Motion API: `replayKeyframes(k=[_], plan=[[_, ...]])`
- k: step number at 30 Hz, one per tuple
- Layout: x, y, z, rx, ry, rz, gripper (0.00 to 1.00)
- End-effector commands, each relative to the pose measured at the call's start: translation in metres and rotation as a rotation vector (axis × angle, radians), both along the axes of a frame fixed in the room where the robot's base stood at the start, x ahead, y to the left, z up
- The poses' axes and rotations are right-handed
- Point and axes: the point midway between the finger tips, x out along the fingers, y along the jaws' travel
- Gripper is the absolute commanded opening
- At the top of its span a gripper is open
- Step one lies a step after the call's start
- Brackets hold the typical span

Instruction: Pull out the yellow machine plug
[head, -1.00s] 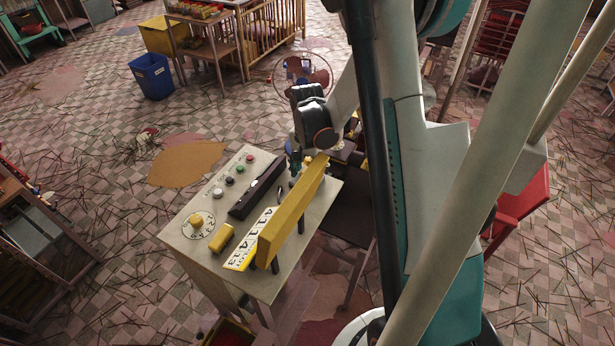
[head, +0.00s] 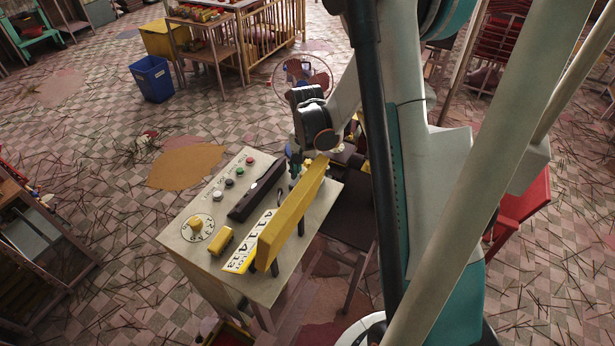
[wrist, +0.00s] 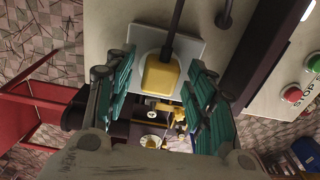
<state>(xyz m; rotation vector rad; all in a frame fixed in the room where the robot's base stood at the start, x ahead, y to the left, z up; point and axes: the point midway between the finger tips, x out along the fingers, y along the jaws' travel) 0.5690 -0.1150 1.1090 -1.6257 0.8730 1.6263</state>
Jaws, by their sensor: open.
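The yellow plug (wrist: 160,75) sits in a white square socket plate (wrist: 188,48) on the machine's pale surface in the wrist view. A black cord (wrist: 175,28) runs up from it. My gripper (wrist: 161,62) is open, with one teal finger on each side of the plug. A gap shows between the plug and each finger; whether the tips touch the plate I cannot tell. In the head view, my gripper (head: 295,162) is at the far end of the pale machine (head: 195,262), largely hidden by my wrist. I cannot make out the plug there.
The machine top carries a raised yellow bar (head: 290,210), a black bar (head: 257,190), a dial (head: 198,228) and several buttons. In the wrist view, a green button (wrist: 313,63) and a red one (wrist: 291,93) are at right. A red chair (wrist: 35,100) stands at left.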

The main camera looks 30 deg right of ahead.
Motion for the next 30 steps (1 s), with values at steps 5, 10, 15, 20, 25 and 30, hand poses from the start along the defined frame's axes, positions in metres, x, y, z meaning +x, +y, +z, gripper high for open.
replayKeyframes(k=[5, 10, 15, 20, 25, 30], plan=[[0.0000, 0.0000, 0.0000, 0.000, 0.000, 0.000, 0.50], [0.0000, 0.0000, -0.0004, 0.000, 0.000, 0.000, 0.50], [-0.0002, 0.0001, -0.0008, 0.000, 0.000, 0.000, 0.50], [-0.0001, 0.0001, -0.0001, 0.000, 0.000, 0.000, 0.50], [0.0000, 0.0001, 0.0001, 0.000, 0.000, 0.000, 0.43], [0.0001, 0.0001, 0.0001, 0.000, 0.000, 0.000, 0.05]])
